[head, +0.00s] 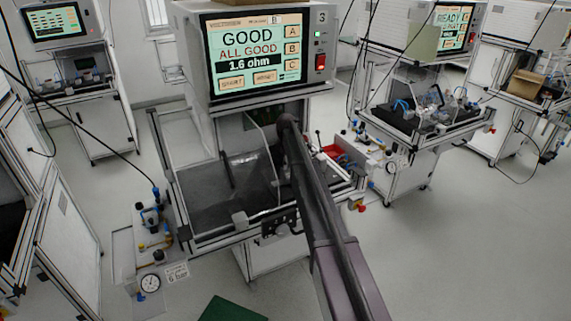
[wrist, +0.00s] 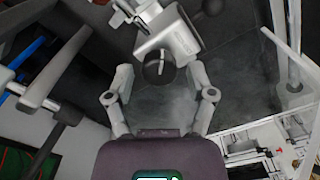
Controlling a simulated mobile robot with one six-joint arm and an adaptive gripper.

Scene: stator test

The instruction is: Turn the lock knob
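In the wrist view a black round knob (wrist: 160,68) with a light mark on its face sits on a grey metal fitting (wrist: 172,32). I take it to be the lock knob. My gripper (wrist: 160,72) is open, with one grey finger left of the knob and one right of it. Gaps show between both fingers and the knob, and it is not held. How far the fingertips are from it in depth I cannot tell. In the head view my arm reaches over the test station, and my fingers and the knob cannot be made out.
The tester screen (head: 254,50) reads GOOD, ALL GOOD, 1.6 ohm. Below it is a clear guard (head: 222,175) over a dark work surface (head: 215,205). A red bin (head: 335,152) stands right of my arm. A pressure gauge (head: 150,283) is at lower left. Other stations stand left and right.

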